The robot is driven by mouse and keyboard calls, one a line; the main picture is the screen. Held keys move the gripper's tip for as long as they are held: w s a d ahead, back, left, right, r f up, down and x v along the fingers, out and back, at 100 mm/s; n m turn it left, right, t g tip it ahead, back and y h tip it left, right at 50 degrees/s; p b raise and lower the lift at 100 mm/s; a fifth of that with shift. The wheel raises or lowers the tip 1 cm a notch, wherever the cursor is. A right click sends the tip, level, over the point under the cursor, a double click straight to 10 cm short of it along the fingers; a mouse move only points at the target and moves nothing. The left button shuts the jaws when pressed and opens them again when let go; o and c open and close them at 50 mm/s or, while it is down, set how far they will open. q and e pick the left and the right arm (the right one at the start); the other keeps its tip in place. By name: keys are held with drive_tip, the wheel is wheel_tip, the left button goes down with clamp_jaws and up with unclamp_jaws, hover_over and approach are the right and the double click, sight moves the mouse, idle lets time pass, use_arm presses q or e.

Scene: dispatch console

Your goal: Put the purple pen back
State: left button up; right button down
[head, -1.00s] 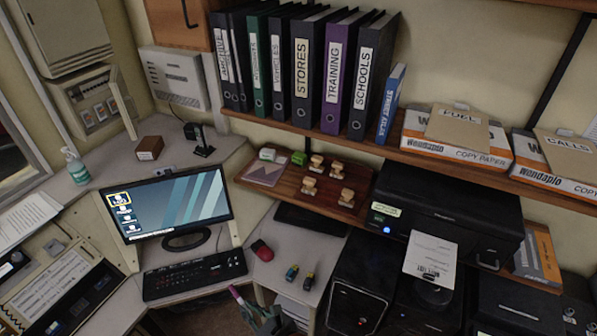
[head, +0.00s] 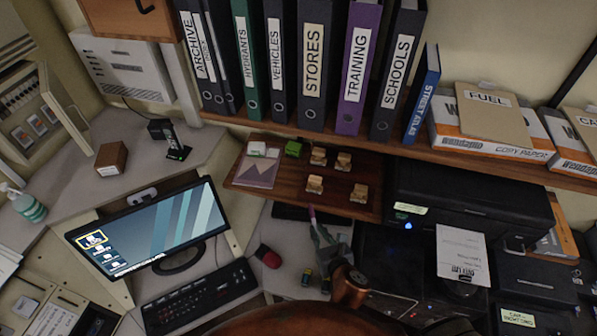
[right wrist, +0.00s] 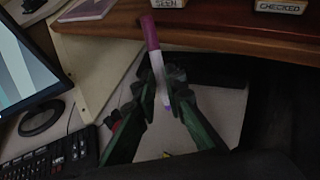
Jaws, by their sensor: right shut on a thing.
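The purple pen (head: 312,214) has a purple upper end; in the right wrist view the pen (right wrist: 153,45) shows a pale lilac body below it. My right gripper (head: 322,238) is shut on the pen, which stands nearly upright, slightly tilted, between the fingertips (right wrist: 163,92). In the head view the pen is just below the front edge of the wooden stamp shelf (head: 300,206). In the right wrist view the pen's top overlaps that shelf edge; I cannot tell whether they touch. My left gripper is not in view.
Several stamps (head: 315,184) and a card (head: 256,171) sit on the stamp shelf. A monitor (head: 150,225) and keyboard (head: 200,297) are left, with a red mouse (head: 268,256) beside them. A black printer (head: 470,205) stands right. Binders (head: 312,70) line the shelf above.

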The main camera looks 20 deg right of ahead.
drive_tip(key=w+d+r+m+h+p, duration=0.2)
drive_tip(key=w+d+r+p, duration=0.2)
drive_tip(key=w+r+p, duration=0.75)
drive_tip(key=w+a+f, duration=0.1)
drive_tip(key=w+a, duration=0.1)
drive_tip(key=w, duration=0.2)
drive_tip(key=w+a+f+b, duration=0.1)
drive_tip(key=w+a, duration=0.1)
drive_tip(key=w, duration=0.2)
drive_tip(key=w+a+f+b, duration=0.1)
drive_tip(key=w+a, duration=0.1)
drive_tip(key=w, duration=0.2)
drive_tip(key=shift+w+f, duration=0.15)
drive_tip(key=shift+w, duration=0.05)
drive_tip(key=shift+w+a+f, duration=0.1)
drive_tip(key=shift+w+f, duration=0.1)
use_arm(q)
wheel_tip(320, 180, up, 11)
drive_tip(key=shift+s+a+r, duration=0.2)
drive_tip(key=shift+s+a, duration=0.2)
use_arm(e)
drive_tip(key=shift+w+a+f, duration=0.1)
drive_tip(key=shift+w+f, duration=0.1)
drive_tip(key=shift+f, duration=1.7)
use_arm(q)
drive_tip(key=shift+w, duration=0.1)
use_arm(e)
drive_tip(key=c, duration=2)
unclamp_jaws()
